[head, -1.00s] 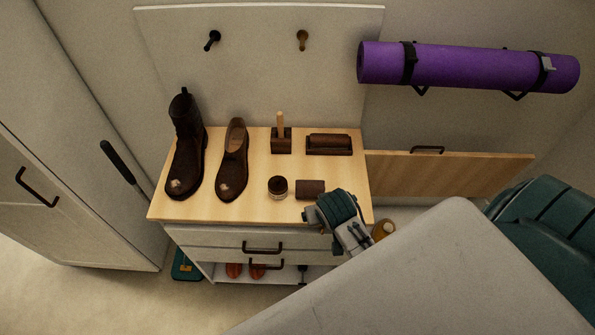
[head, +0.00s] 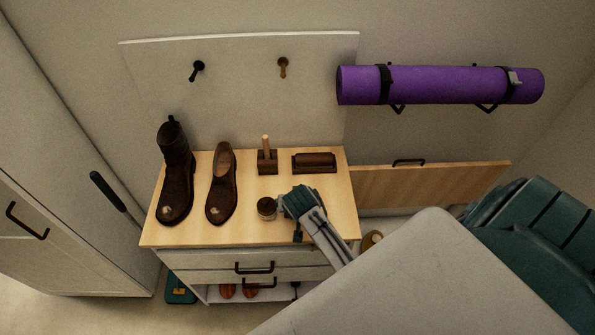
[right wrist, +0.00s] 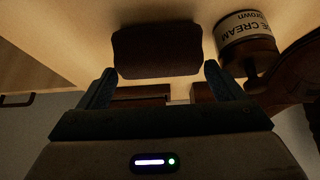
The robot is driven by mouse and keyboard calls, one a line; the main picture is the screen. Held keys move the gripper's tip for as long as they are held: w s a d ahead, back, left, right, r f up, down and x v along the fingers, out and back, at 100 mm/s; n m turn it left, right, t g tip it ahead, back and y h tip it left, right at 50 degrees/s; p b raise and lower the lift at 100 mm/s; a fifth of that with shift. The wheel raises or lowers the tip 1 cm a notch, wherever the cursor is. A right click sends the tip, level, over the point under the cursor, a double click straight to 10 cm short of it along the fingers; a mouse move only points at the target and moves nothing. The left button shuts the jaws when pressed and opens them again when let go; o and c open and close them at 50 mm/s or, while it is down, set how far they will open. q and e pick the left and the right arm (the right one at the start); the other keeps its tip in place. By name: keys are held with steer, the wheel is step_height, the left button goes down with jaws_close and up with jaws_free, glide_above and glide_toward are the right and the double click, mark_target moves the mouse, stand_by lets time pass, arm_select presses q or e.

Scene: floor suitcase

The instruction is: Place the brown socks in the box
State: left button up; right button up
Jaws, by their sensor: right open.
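No brown socks can be made out for certain. A small dark brown block with rounded corners (right wrist: 157,50) lies on the wooden cabinet top (head: 185,235); I cannot tell whether it is folded socks. In the head view my right gripper (head: 298,208) covers it, beside the jar. In the right wrist view the open right gripper (right wrist: 158,72) has its fingertips on either side of the block's near edge, with nothing clasped. Touching cannot be told. No box is clearly identifiable. My left gripper is not in view.
A shoe cream jar (head: 267,208) stands just left of the gripper. A boot (head: 175,180), a shoe (head: 221,185), a handled brush (head: 267,160) and a brown brush-like block (head: 314,162) stand around it. A wooden panel (head: 430,187) is at right. A purple mat (head: 440,85) hangs above.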

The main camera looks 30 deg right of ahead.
steer(key=shift+p+x, duration=0.45)
steer(key=shift+x, duration=1.35)
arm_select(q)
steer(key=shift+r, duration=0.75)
arm_select(e)
steer(key=shift+s, duration=0.1)
steer(key=shift+a, duration=0.1)
steer(key=shift+c, duration=0.5)
steer(key=c, duration=0.6)
steer(key=shift+c, duration=0.2)
steer(key=shift+r+b, duration=0.45)
steer(key=shift+r, duration=0.1)
steer(key=shift+r+b, duration=0.55)
steer(key=shift+r, duration=0.4)
arm_select(q)
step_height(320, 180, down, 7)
steer(key=b, duration=0.5)
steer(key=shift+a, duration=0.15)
arm_select(e)
steer(key=s+a+r, duration=0.1)
steer(key=s+r, duration=0.1)
steer(key=s, duration=1.3)
steer(key=shift+s+a, duration=0.35)
steer(key=shift+s, duration=0.05)
